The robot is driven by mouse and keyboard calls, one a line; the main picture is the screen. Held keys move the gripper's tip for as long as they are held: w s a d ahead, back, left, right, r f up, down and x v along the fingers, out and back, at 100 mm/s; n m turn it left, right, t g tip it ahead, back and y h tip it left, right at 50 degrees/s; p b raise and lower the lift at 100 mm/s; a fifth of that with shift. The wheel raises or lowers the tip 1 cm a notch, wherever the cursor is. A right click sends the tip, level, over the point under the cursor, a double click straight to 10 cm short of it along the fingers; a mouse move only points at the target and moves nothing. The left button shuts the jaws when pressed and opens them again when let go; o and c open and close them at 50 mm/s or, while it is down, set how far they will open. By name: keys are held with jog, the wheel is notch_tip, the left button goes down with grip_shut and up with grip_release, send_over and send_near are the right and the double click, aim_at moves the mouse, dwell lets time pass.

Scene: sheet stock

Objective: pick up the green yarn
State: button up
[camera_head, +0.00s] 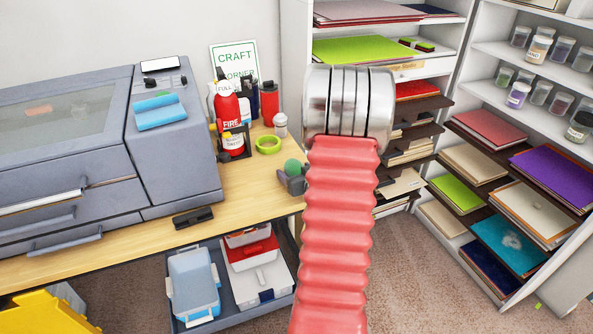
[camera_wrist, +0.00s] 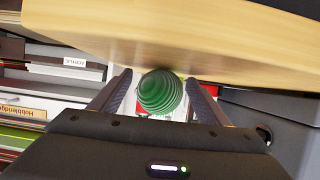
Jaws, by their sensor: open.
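The green yarn is a round ball (camera_head: 292,166), near the right end of the wooden counter (camera_head: 250,190) in the head view. In the wrist view the yarn ball (camera_wrist: 160,93) shows wound strands and sits in the middle between the two dark fingers. My gripper (camera_wrist: 159,82) is open, with one finger on each side of the yarn and narrow gaps showing. In the head view my gripper (camera_head: 291,181) is a small grey shape just below the yarn, partly hidden by my red arm. What the yarn rests on is hidden.
A lime tape roll (camera_head: 268,145), a white-capped jar (camera_head: 280,125) and a red fire extinguisher (camera_head: 228,118) stand behind on the counter. A large grey machine (camera_head: 175,155) fills the left. Paper shelves (camera_head: 455,130) stand at right. Storage boxes (camera_head: 255,270) sit below the counter.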

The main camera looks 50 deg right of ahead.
aim_at(296, 163)
jog(key=shift+c, duration=0.7)
jog(key=c, duration=1)
jog(key=shift+r, duration=5)
